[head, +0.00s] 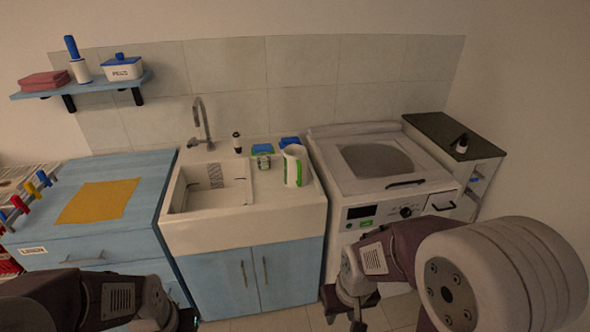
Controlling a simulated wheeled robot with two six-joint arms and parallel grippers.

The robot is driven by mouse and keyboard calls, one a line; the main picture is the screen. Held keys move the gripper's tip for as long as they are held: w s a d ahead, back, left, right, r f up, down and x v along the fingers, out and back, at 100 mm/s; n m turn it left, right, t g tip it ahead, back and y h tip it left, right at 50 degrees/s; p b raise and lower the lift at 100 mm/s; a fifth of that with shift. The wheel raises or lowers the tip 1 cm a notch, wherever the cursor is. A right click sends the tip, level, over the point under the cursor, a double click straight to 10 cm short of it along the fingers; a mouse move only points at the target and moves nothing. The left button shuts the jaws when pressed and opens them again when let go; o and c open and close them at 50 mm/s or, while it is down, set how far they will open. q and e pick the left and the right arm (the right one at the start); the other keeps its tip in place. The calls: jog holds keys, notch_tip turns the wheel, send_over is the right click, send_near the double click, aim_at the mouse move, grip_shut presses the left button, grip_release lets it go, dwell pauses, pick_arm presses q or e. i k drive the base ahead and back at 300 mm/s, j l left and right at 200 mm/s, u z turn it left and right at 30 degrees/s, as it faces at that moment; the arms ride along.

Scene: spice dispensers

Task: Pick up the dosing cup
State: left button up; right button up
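I cannot pick out the dosing cup with certainty. A white container with green markings (293,166) stands upright on the right ledge of the sink. Small blue items (262,149) lie beside and behind it, too small to identify. My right gripper (345,315) is low at the bottom edge, in front of the washing machine. Its dark fingers look apart, with nothing seen between them. My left gripper (182,318) is at the bottom edge, in front of the blue cabinets and largely cut off. Neither gripper is near the sink items.
The sink (245,234) has a tap (201,122) and a small dark bottle (237,143). A washing machine (328,180) stands to its right, then a dark-topped cabinet (430,127) with a small bottle (462,143). A blue counter (130,170) bears a yellow cloth (98,201).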

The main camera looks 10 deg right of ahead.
aim_at(264, 157)
jog(key=i+l+u, duration=0.2)
jog(key=i+u, duration=0.15)
jog(key=i+l+u, duration=0.35)
jog(key=i, duration=0.15)
jog(key=i+l+u, duration=0.35)
